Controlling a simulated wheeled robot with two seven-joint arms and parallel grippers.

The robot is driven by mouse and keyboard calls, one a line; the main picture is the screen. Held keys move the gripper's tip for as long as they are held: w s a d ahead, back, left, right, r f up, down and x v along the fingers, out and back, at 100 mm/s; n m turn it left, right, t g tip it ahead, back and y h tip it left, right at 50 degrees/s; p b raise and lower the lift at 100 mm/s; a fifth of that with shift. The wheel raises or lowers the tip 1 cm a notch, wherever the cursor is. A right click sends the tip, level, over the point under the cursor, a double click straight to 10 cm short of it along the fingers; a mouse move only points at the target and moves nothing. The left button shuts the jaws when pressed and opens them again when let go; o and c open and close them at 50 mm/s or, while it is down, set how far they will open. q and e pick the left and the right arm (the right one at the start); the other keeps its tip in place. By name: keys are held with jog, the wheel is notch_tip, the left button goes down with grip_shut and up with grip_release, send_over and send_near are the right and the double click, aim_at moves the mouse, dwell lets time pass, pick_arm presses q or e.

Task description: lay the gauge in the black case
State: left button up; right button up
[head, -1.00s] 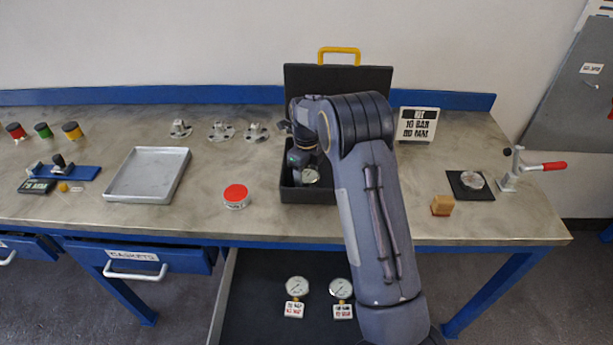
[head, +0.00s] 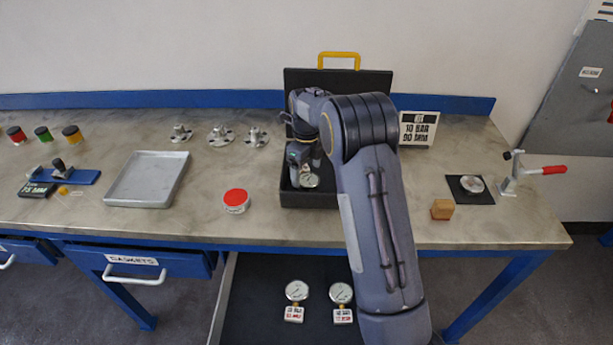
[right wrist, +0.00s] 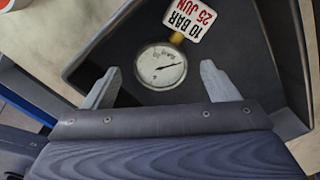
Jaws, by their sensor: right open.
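The black case (head: 289,200) stands open on the bench, its lid (head: 375,80) with a yellow handle raised at the back. A gauge (head: 309,180) with a white round dial lies inside the case. In the right wrist view the gauge (right wrist: 161,67) lies on the dark case floor (right wrist: 115,40) with a tag reading "10 BAR 25 JUN" (right wrist: 190,18). My right gripper (head: 302,170) is over the case; in the right wrist view its fingers (right wrist: 162,82) are apart, one on each side of the dial, with gaps between. My left gripper is not in view.
Two more tagged gauges (head: 297,291) (head: 341,292) lie in the open drawer below. A sign (head: 417,128) stands right of the case. A red-lidded tin (head: 236,200), a grey tray (head: 148,180) and a wooden block (head: 442,209) are on the bench.

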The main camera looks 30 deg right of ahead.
aim_at(306, 178)
notch_tip(306, 178, up, 9)
jog(key=s+r+n+t+y, duration=0.1)
jog(key=s+r+n+y, duration=0.1)
jog(key=s+r+n, duration=0.35)
jog(key=s+a+n+t+y, duration=0.1)
jog(key=s+a+n, duration=0.2)
jog(key=s+n, duration=0.3)
jog(key=s+a+r+n+t, duration=0.1)
jog(key=s+a+n, duration=0.25)
jog(key=s, duration=0.35)
jog(key=s+a+n+t+y, duration=0.1)
jog(key=s+a+n, duration=0.1)
jog(key=s+n, duration=0.4)
jog(key=s+a+f+n, duration=0.2)
jog(key=s+n, duration=0.2)
jog(key=s, duration=0.1)
jog(key=s+a+f+n+t, duration=0.1)
jog(key=s+a+f+n, duration=0.1)
jog(key=s+a+n, duration=0.1)
jog(key=shift+s+f+n+t, duration=0.3)
jog(key=shift+s+n, duration=0.4)
jog(key=shift+s, duration=0.25)
jog(key=shift+s, duration=0.1)
